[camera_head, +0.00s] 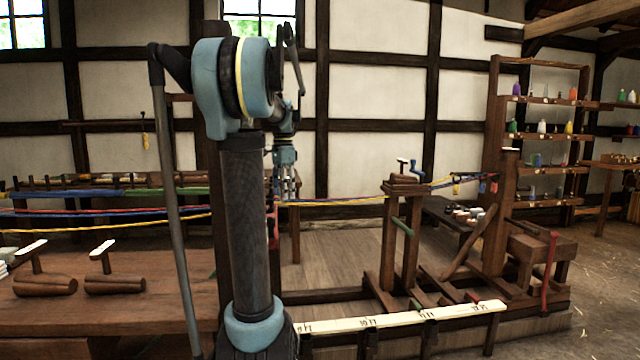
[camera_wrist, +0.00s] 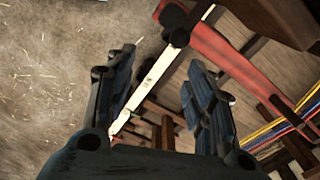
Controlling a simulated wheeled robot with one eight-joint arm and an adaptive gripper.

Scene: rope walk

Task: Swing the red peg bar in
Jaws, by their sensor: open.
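A red bar (camera_wrist: 222,52) with a dark knobbed end crosses the upper right of the wrist view. A narrow red upright piece (camera_head: 272,222), partly hidden by my arm, shows just below my gripper in the head view and looks like the same bar. My gripper (camera_head: 288,192) hangs pointing down beside it. In the wrist view my gripper's fingers (camera_wrist: 162,65) are spread wide with nothing held between them. The red bar lies beyond the right finger, and its knobbed end shows above the gap. I cannot tell whether they touch.
A white marked rail (camera_head: 400,318) runs along the front; it also shows between the fingers in the wrist view (camera_wrist: 150,80). Coloured ropes (camera_head: 340,201) stretch to a wooden post frame (camera_head: 402,235). A wooden bench (camera_head: 120,305) stands left. Another red handle (camera_head: 549,272) hangs at right.

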